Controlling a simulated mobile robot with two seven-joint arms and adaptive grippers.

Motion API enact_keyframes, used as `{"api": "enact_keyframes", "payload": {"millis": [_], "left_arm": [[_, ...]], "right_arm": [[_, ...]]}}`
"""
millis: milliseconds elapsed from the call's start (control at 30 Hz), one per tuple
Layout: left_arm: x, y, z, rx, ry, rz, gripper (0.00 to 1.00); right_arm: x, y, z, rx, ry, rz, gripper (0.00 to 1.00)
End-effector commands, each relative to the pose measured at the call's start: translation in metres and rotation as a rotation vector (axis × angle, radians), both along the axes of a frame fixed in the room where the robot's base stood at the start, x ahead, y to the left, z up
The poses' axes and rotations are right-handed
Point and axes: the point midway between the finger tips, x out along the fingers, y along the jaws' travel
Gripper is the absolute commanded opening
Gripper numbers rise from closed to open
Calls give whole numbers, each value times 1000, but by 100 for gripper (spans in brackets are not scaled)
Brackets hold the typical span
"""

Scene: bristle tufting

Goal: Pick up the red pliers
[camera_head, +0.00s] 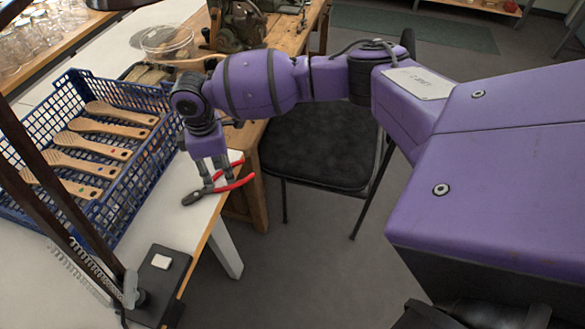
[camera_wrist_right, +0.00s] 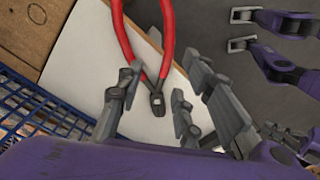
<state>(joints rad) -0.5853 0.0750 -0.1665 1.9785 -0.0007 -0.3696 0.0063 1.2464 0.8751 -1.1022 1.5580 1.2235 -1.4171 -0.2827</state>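The red pliers (camera_head: 236,181) lie on the white table near its right edge. Their dark jaws point left and their red handles spread to the right. In the right wrist view the pliers (camera_wrist_right: 158,101) show with the handles running up and the pivot between my fingers.
A blue crate (camera_head: 143,190) with several wooden brushes stands left of the pliers. A wooden bench (camera_head: 245,140) and a black chair (camera_head: 318,145) are to the right. Bare white table lies around the pliers.

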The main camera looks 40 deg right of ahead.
Motion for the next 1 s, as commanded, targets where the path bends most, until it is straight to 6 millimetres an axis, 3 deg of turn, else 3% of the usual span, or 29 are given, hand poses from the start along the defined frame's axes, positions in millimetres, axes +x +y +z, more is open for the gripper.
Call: {"api": "enact_keyframes", "payload": {"millis": [333,633,900,1000], "left_arm": [[0,2,0,4,1,-3,0],[1,3,0,6,0,-4,0],[1,3,1,7,-1,-5,0],[1,3,1,7,-2,-5,0]], "right_arm": [[-4,-2,-48,1,3,-3,34],[-3,-2,-52,1,1,-3,34],[-2,-2,-51,1,0,-3,0],[-2,-2,-51,2,-1,-3,0]]}}
